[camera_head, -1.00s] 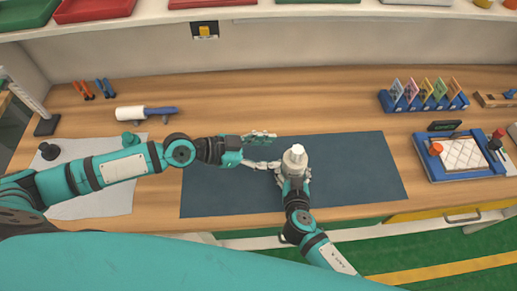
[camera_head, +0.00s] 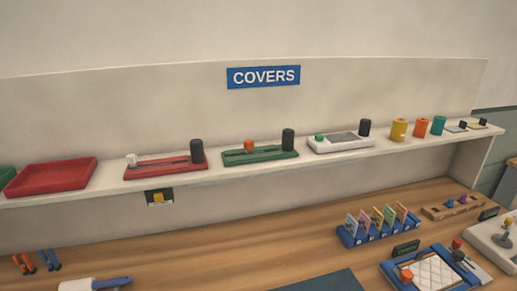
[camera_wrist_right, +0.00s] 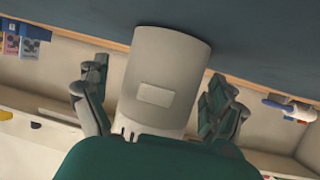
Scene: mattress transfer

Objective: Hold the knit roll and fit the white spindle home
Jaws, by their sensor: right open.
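My right gripper (camera_wrist_right: 158,105) shows in the right wrist view, its dark green and grey fingers spread apart. A pale grey cylinder (camera_wrist_right: 172,70) with a small blank label stands between the fingers, with gaps on both sides. I cannot tell whether it is a held item or part of my gripper. No knit roll or white spindle can be made out for certain. A white roller with a blue handle (camera_head: 95,284) lies at the lower left edge of the head view, partly cut off. My left gripper is out of view.
A shelf (camera_head: 225,178) under a blue COVERS sign (camera_head: 263,77) holds a red tray (camera_head: 52,176), several devices and coloured cylinders. On the wooden table (camera_head: 225,255) stand a blue card rack (camera_head: 378,231) and a blue-framed tray (camera_head: 425,270).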

